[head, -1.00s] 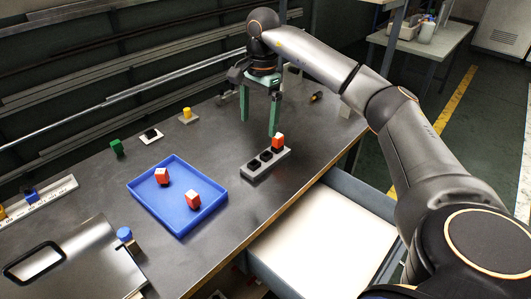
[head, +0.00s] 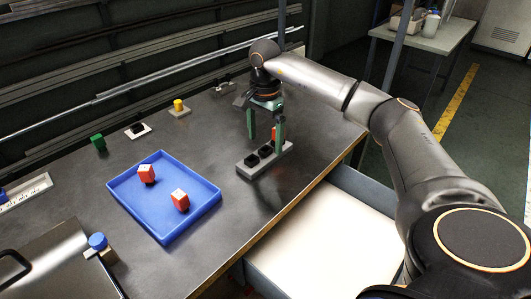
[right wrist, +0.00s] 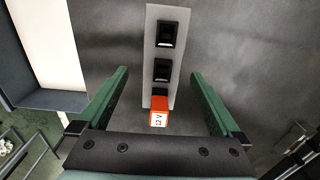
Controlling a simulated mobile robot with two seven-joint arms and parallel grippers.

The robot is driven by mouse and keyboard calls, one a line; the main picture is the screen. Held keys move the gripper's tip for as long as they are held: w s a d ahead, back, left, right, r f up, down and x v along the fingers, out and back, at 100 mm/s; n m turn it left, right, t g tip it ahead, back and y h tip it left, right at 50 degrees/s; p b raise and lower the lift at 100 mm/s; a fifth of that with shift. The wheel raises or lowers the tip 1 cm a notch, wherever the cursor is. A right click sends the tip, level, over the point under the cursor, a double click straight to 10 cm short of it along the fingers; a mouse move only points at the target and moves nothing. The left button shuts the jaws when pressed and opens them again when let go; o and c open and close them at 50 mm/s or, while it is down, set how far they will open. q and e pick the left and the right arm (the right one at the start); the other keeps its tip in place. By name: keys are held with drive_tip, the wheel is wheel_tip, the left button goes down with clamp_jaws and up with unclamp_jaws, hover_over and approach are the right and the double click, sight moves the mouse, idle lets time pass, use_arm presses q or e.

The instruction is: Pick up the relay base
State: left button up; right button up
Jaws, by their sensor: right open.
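The relay base (head: 247,169), a light grey strip with black sockets, lies on the dark bench right of the blue tray. An orange and white relay (head: 274,133) sits at its far end, partly hidden by a finger; in the right wrist view this relay (right wrist: 159,111) is marked 12 V. The strip (right wrist: 150,60) shows there between the fingers. My right gripper (head: 266,140) is open, pointing down over the strip's far part, one green finger on each side with gaps. Finger height above the bench is hard to tell. My left gripper is out of view.
A blue tray (head: 151,217) holds two orange and white relays. A green block (head: 98,143), a black piece on a white plate (head: 137,129) and a yellow knob (head: 178,105) stand behind it. An open drawer (head: 315,240) juts out below the bench's front edge.

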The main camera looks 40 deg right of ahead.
sight(265, 149)
drive_tip(key=f, duration=0.5)
drive_tip(key=shift+w+d, duration=0.2)
drive_tip(key=shift+d, duration=0.1)
drive_tip(key=shift+c, duration=0.2)
drive_tip(key=c, duration=1.5)
